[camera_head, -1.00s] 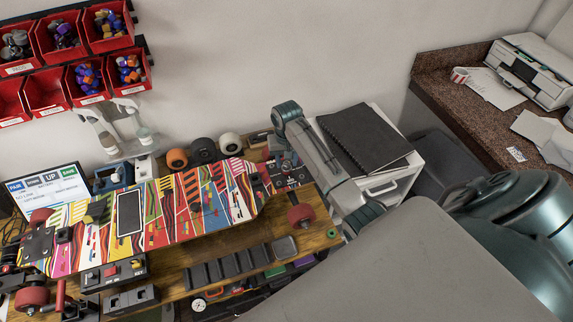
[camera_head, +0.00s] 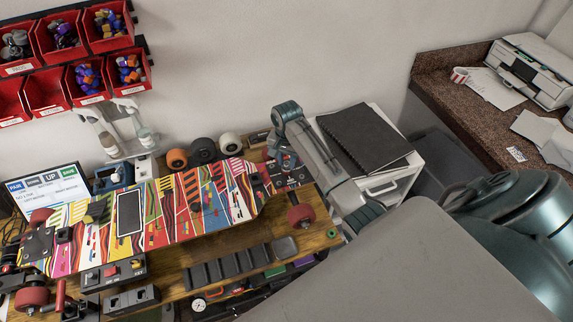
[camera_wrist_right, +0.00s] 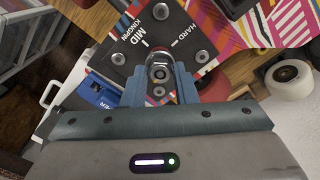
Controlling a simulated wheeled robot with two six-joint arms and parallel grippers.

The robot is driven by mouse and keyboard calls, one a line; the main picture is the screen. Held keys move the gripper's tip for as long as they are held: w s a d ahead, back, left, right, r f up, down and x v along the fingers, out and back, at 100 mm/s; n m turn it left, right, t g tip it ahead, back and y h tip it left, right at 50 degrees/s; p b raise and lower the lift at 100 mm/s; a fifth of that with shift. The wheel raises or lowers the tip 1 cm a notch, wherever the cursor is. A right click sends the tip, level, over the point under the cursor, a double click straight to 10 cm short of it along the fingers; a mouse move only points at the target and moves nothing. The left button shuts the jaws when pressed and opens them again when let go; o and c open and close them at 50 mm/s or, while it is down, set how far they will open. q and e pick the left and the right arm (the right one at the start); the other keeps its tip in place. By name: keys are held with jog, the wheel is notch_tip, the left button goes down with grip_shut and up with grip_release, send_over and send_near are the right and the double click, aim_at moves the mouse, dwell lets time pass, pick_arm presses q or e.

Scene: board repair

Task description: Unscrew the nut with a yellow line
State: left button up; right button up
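The skateboard (camera_head: 180,220) lies on the bench, its deck covered in a multicoloured pattern. Its dark truck baseplate (camera_wrist_right: 118,60), marked MID and HARD KINGPIN, fills the upper middle of the right wrist view. A round metal piece (camera_wrist_right: 160,70), seemingly the nut end of the kingpin, shows between my right fingers. I cannot make out a yellow line on it. My right gripper (camera_wrist_right: 160,82) is at the board's right end, with its two blue-grey fingers apart on either side of that piece. Contact is unclear. In the head view my right gripper (camera_head: 286,158) is partly hidden. My left gripper is out of view.
Red wheels (camera_head: 301,215) stick out beside the board. Three loose wheels (camera_head: 203,150) stand behind it. A black tool rack (camera_head: 228,265) lies in front. A white drawer unit (camera_head: 395,183) with a black notebook (camera_head: 365,138) stands to the right, close to my right arm.

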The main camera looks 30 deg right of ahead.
jog(key=c, duration=0.4)
jog(key=shift+c, duration=0.3)
jog(key=n, duration=0.4)
jog(key=shift+n, duration=0.9)
